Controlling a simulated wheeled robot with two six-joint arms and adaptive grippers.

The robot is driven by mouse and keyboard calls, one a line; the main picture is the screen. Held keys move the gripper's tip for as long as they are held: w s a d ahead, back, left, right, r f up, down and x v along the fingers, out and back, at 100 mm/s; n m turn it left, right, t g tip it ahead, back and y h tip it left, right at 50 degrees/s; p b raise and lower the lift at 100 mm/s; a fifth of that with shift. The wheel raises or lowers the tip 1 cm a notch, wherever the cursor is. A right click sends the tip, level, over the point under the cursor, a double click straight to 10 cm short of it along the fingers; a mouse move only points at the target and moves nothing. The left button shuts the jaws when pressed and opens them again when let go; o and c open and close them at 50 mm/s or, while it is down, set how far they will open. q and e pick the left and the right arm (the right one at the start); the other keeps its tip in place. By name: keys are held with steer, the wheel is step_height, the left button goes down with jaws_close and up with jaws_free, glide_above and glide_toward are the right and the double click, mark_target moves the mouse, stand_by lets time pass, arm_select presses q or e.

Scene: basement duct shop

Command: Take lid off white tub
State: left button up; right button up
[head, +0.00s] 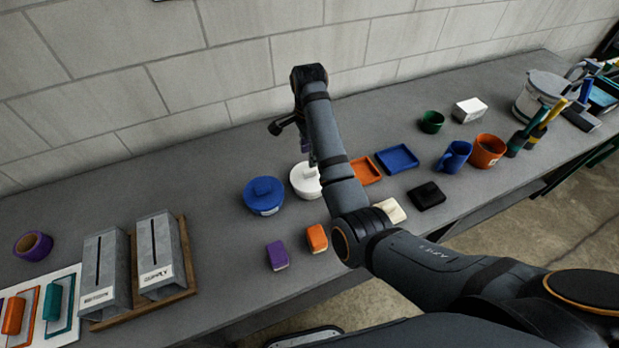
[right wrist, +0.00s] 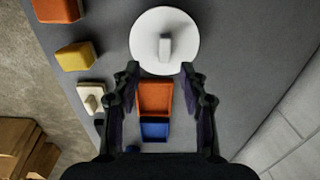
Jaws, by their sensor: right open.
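The white tub (head: 305,181) stands upright on the grey bench with its lid on, partly hidden by my right arm in the head view. In the right wrist view the round white lid (right wrist: 145,30) shows from above, with a block-like handle (right wrist: 165,48) at its centre. My right gripper (right wrist: 160,69) is open and empty. Its fingertips show at the near edge of the lid in that view, one to each side, with the handle beyond them. In the head view the gripper is largely hidden behind my arm, above the tub. My left gripper is not in view.
A blue lidded tub (head: 263,196) stands close left of the white one. An orange tray (head: 367,171) and a blue tray (head: 397,159) lie to the right. Purple (head: 277,256) and orange (head: 317,238) blocks sit in front. A block wall runs behind the bench.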

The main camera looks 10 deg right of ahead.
mark_target(310, 170)
steer(key=f+b, duration=0.1)
steer(key=f, duration=0.1)
steer(key=w+f+b, duration=0.1)
steer(key=f, duration=0.1)
steer(key=shift+w+f, duration=0.15)
steer(key=shift+f, duration=0.1)
steer(key=shift+d+f+b, duration=0.15)
steer(key=shift+f+b, duration=0.5)
steer(key=shift+f, duration=0.05)
steer(key=shift+s+f+p, duration=0.25)
steer(key=shift+s+p, duration=0.05)
steer(key=shift+p, duration=0.7)
step_height(310, 170, down, 2)
steer(key=shift+w+f, duration=0.1)
steer(key=shift+f, duration=0.1)
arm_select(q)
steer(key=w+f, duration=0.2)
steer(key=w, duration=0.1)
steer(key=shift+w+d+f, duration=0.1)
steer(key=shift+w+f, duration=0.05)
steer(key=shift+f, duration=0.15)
arm_select(e)
jaws_close()
